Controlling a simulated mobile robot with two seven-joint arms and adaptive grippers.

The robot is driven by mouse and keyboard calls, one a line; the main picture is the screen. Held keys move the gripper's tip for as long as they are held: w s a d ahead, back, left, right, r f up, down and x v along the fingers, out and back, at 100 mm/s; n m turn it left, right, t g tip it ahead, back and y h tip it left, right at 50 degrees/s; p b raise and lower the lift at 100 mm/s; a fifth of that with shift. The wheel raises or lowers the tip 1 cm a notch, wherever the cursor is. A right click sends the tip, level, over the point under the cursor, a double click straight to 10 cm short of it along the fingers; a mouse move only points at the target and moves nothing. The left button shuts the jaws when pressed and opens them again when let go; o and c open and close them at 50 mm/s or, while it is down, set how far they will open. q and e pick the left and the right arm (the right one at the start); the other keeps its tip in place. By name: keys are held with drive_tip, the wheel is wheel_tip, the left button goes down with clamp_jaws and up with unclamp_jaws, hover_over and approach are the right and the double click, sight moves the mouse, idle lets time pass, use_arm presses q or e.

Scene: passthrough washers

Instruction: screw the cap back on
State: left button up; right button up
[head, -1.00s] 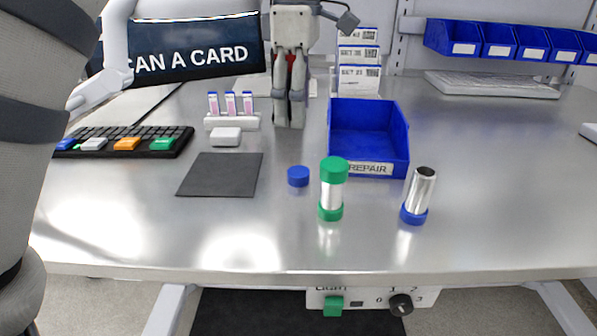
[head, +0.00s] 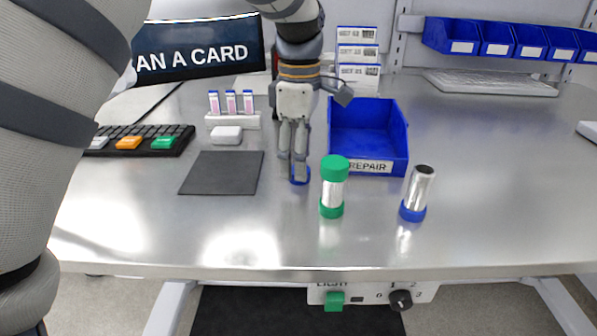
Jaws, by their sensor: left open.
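A silver cylinder with a blue base (head: 415,195) stands upright on the steel table, its top dark and without a cap. The blue cap (head: 299,176) lies on the table to the left of a green-capped silver cylinder (head: 333,188). My left gripper (head: 298,172) points down over the blue cap, its fingers around or just in front of it and hiding most of it. Its fingers are open, and I cannot tell whether they touch the cap. My right gripper is not in view.
A blue bin labelled REPAIR (head: 404,150) stands behind the cylinders. A dark mat (head: 220,173), a white box (head: 227,135), a rack of vials (head: 233,121) and a keyboard (head: 140,140) are to the left.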

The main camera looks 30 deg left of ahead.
use_arm(q)
wheel_tip(320, 180, down, 2)
drive_tip(key=shift+f, duration=0.1)
drive_tip(key=c, duration=0.8)
drive_tip(key=shift+c, duration=0.2)
